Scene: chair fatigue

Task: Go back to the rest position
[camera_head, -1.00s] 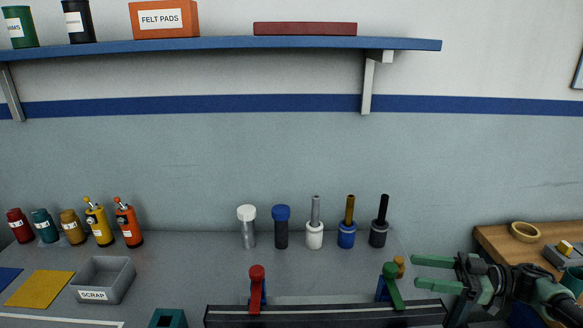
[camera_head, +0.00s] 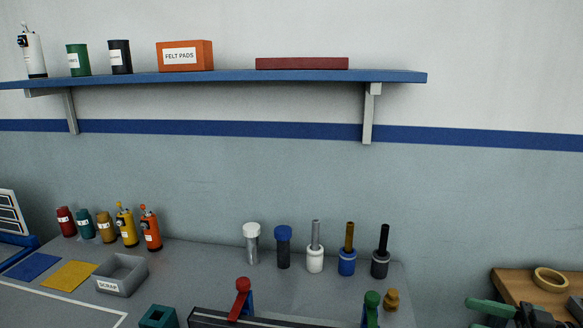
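My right gripper (camera_head: 490,314) is at the lower right edge of the camera_head view, with green fingers. It is partly cut off by the bottom of the picture, and only one finger shows clearly. It is right of the grey workbench (camera_head: 200,282) and in front of the wooden table at the right. I cannot see whether it holds anything. My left gripper is not in the picture.
A black rail (camera_head: 250,321) with a red-topped clamp (camera_head: 242,290) and a green-topped clamp (camera_head: 371,305) is at the bottom. Several upright tools stand behind it, including a blue-capped one (camera_head: 283,245). A grey SCRAP bin (camera_head: 122,275) stands left. A blue shelf (camera_head: 220,77) hangs above.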

